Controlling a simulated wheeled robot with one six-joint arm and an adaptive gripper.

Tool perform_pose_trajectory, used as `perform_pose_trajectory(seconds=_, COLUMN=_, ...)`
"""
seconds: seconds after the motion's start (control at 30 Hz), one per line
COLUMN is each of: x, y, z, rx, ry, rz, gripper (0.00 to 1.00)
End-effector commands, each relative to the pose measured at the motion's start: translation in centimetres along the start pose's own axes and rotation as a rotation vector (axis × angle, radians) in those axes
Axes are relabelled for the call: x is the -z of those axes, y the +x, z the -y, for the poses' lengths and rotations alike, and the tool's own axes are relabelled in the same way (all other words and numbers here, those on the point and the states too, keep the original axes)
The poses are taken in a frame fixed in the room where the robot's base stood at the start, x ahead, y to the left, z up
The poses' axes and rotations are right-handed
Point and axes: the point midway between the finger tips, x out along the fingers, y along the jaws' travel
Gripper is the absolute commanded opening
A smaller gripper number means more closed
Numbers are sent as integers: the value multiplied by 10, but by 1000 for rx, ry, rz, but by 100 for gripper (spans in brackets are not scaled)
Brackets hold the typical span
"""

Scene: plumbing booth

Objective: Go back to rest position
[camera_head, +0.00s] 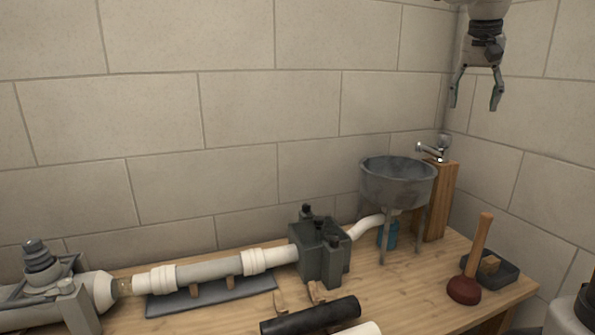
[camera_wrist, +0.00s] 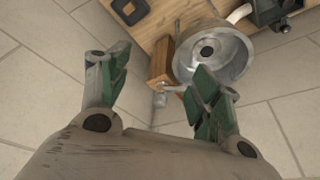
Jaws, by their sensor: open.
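My gripper (camera_head: 474,105) hangs at the top right in the head view, fingers pointing down, open and empty. It is above the bench, near the corner of the walls, higher than the sink and tap. In the wrist view my gripper (camera_wrist: 160,95) shows its two green-padded fingers spread apart with nothing between them. The grey metal sink bowl (camera_wrist: 222,52) lies beyond the right finger there, and the wooden post (camera_wrist: 160,62) shows between the fingers. The tap at the post is partly hidden by the right finger.
The wooden bench (camera_head: 410,300) carries a sink (camera_head: 397,185), tap (camera_head: 436,150), wooden post (camera_head: 440,205), plunger (camera_head: 474,265), dark tray (camera_head: 507,274), grey box fitting (camera_head: 320,254), white pipe run (camera_head: 210,270) and black tube (camera_head: 310,316). Air around my gripper is clear.

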Motion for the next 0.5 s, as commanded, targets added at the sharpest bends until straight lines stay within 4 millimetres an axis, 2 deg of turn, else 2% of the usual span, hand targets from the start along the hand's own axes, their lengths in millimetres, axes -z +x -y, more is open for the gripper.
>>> perform_pose_trajectory(seconds=0.03, x=-30, y=-3, z=-13, rx=22, ry=-51, rz=-4, gripper=64)
perform_pose_trajectory(seconds=0.13, x=-90, y=5, z=-35, rx=67, ry=-167, rz=-12, gripper=64)
perform_pose_trajectory(seconds=0.3, x=-191, y=39, z=-71, rx=136, ry=-347, rz=-36, gripper=64)
perform_pose_trajectory(seconds=0.4, x=-239, y=63, z=-87, rx=166, ry=-428, rz=-52, gripper=64)
perform_pose_trajectory(seconds=0.5, x=-271, y=82, z=-97, rx=186, ry=-483, rz=-65, gripper=64)
